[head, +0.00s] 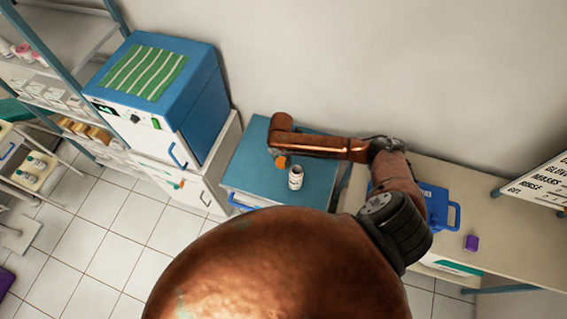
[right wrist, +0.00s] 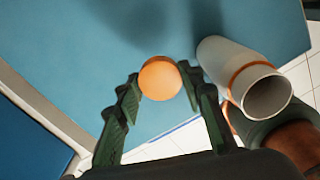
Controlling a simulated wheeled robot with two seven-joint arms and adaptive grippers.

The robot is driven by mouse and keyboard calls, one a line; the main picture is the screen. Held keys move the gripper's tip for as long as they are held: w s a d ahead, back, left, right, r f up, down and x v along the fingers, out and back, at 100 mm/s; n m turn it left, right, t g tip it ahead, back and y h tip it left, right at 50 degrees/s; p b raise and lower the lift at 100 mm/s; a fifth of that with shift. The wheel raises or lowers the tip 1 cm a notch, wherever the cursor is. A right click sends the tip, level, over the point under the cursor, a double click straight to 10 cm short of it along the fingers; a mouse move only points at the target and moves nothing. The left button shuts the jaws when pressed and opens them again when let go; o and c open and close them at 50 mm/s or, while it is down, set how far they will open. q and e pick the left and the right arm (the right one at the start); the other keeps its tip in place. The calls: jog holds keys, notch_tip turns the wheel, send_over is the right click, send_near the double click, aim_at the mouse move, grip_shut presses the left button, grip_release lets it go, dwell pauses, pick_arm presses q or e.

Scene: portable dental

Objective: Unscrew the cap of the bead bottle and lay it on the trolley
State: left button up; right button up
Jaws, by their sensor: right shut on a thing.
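In the head view my right gripper (head: 281,157) and the cap (head: 281,163) are just left of the bottle, over the trolley top. Whether the cap touches the top I cannot tell. My left gripper is not in view.
A blue and white cabinet (head: 205,110) stands left of the trolley. A counter (head: 510,220) with a blue case (head: 440,205) and a small purple block (head: 471,243) is at the right. The trolley top left of my gripper is clear.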

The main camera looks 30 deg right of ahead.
aim_at(281, 161)
notch_tip(281, 161, down, 3)
jog(key=shift+w+r, duration=0.1)
jog(key=shift+f, duration=0.35)
notch_tip(281, 161, down, 3)
jog(key=shift+f, duration=0.5)
jog(key=o, duration=1.3)
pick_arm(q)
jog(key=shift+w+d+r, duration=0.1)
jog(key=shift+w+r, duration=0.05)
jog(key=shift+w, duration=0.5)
